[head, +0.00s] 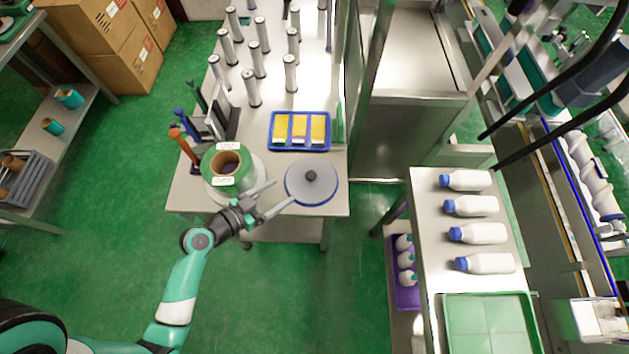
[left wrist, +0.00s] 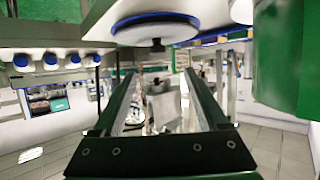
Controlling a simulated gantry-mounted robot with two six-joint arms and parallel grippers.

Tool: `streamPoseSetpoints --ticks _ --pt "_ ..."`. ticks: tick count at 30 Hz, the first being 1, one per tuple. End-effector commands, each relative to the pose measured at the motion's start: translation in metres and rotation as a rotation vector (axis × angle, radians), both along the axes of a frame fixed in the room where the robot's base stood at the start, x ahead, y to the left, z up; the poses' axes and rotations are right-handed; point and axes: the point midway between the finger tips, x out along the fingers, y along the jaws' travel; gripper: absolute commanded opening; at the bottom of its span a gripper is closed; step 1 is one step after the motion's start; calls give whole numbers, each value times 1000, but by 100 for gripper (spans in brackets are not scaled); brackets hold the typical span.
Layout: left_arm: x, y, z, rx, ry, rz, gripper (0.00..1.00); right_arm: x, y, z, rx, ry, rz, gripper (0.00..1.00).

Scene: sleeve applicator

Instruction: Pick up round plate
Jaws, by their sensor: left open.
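The round plate (head: 311,183) is a grey disc with a blue rim and a black knob in its middle. It lies near the front right corner of the white table (head: 240,205). My left gripper (head: 284,192) is open and empty, at the plate's left side, with its fingers pointing towards it. Whether a finger touches the rim I cannot tell. In the left wrist view the plate (left wrist: 160,29) shows at the top with its knob facing down the picture, beyond the open fingers (left wrist: 157,78). My right gripper is not in view.
A large green roll (head: 222,178) stands close left of the plate. Behind the plate is a blue tray (head: 328,147) with yellow packs. Tools stand at the table's left edge and several grey cylinders at the back. White bottles (head: 477,233) lie on another table at right.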

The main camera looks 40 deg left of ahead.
Motion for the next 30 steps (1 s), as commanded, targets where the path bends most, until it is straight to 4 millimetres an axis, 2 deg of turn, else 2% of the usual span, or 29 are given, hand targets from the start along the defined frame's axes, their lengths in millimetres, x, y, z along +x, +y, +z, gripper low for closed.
streamPoseSetpoints --ticks 10,17,25,30 --pt "52 -3 -19 1 -2 -6 76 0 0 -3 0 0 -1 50" --pt "61 -3 -23 2 -1 -3 76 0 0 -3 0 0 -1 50" --pt "98 -6 -42 1 -2 -5 76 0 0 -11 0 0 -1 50" --pt "107 -6 -45 1 -1 -2 76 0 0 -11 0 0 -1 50"
